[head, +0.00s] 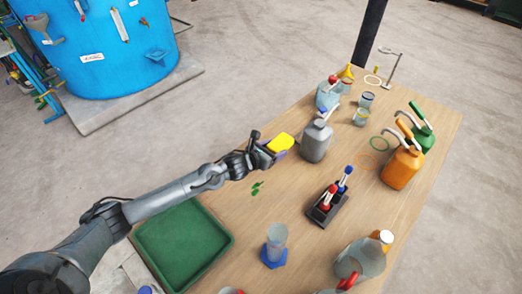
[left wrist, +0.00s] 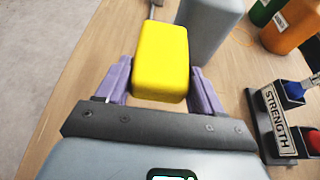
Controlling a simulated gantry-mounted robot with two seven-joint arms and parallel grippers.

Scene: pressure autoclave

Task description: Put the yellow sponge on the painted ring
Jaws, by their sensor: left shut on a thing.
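The yellow sponge (head: 281,142) is a small rounded block held between the purple fingers of my left gripper (head: 272,148), near the table's left edge. In the left wrist view, the sponge (left wrist: 161,60) sits between the two fingers, just in front of the grey bottle. I cannot tell which is the painted ring. My right gripper is not in view.
A grey bottle (head: 317,141) stands just right of the sponge. Orange (head: 401,168) and green (head: 424,134) jugs stand at the right edge. A green tray (head: 228,240) lies at the left. Glass vessels stand at the far end.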

